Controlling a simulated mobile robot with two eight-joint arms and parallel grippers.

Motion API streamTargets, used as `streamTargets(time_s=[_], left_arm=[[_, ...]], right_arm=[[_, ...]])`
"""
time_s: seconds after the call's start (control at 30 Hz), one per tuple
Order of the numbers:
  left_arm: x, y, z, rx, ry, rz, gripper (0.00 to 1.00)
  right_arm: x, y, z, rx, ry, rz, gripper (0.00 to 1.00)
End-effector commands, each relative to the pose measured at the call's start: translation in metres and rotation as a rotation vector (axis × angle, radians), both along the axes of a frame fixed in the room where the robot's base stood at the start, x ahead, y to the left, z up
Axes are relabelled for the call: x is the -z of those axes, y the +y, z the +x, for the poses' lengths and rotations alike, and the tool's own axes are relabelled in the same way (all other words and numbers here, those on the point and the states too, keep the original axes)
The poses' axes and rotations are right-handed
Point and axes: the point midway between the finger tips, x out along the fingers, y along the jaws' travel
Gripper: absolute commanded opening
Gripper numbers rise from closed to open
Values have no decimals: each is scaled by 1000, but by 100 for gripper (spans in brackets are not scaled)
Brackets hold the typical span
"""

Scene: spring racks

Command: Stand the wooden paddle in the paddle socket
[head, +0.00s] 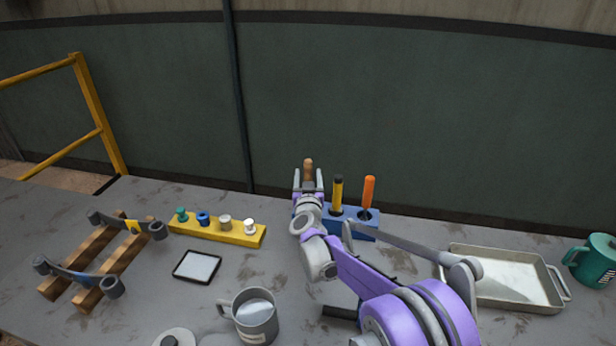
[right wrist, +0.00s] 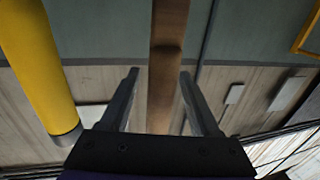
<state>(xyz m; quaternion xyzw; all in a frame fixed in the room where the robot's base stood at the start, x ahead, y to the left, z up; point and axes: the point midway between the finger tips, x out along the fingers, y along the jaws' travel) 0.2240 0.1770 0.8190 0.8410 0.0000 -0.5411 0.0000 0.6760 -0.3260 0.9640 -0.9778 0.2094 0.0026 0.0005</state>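The wooden paddle (head: 308,166) stands upright at the left end of the blue rack (head: 357,229). Its brown shaft also shows in the right wrist view (right wrist: 168,45). My right gripper (head: 308,182) has its fingers on either side of the paddle, with visible gaps, so it looks open around it; the fingers also show apart in the right wrist view (right wrist: 159,74). The paddle's lower end and its socket are hidden behind my gripper and arm, so I cannot tell whether it is seated. My left gripper is out of view.
A yellow-and-black handle (head: 338,192) and an orange handle (head: 369,190) stand in the rack, close right of my gripper. A yellow block with several pegs (head: 216,231), a grey mug (head: 256,318), a metal tray (head: 505,300) and a green mug (head: 594,261) stand around.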

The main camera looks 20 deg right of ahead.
Motion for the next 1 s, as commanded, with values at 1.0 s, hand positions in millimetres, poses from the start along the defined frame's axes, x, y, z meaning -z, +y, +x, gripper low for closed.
streamTargets(time_s=[1.0], left_arm=[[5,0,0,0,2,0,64]], right_arm=[[0,44,-97,0,0,1,63]])
